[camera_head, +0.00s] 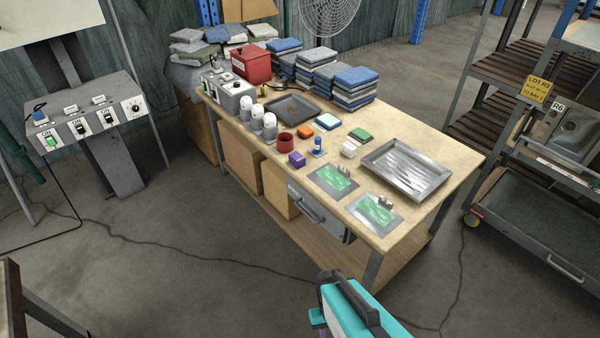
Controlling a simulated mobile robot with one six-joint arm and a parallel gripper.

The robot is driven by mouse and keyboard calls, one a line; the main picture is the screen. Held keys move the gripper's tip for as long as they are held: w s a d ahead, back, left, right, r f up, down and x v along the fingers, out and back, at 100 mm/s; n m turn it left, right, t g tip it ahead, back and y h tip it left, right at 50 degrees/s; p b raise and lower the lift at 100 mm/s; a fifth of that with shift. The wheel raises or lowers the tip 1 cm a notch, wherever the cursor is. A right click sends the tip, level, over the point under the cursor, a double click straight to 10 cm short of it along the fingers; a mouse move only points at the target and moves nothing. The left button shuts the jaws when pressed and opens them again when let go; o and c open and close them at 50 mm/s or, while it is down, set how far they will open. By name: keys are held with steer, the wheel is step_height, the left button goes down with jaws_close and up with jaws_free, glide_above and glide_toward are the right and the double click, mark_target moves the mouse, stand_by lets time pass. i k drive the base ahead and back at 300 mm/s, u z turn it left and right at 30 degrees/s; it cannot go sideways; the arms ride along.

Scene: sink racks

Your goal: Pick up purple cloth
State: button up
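A small purple item (296,159) sits on the workbench near its front edge, just in front of a dark red cup (285,143). It looks blocky, and I cannot tell whether it is a folded cloth. A teal, white and black part of what looks like my arm reaches in at the bottom edge, well below and apart from the bench. A small purple patch shows at its left side, too small to identify. No fingertips can be made out, so I cannot tell whether my gripper is open or shut.
The workbench (420,150) also holds a metal tray (405,170), green-topped plates (334,180), an orange block (305,132), white bottles and stacks of blue-grey cloths (352,90). A switch console (88,115) stands left and a rack cart (540,180) right. Floor in front is clear.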

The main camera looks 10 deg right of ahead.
mark_target(298, 159)
steer(key=u, duration=0.1)
steer(key=k, duration=0.65)
steer(key=u, duration=1.05)
steer(key=i, duration=0.65)
steer(key=u, duration=0.35)
steer(key=i, duration=1.55)
steer(key=z, duration=0.8)
steer(key=i, duration=0.45)
steer(key=z, duration=0.3)
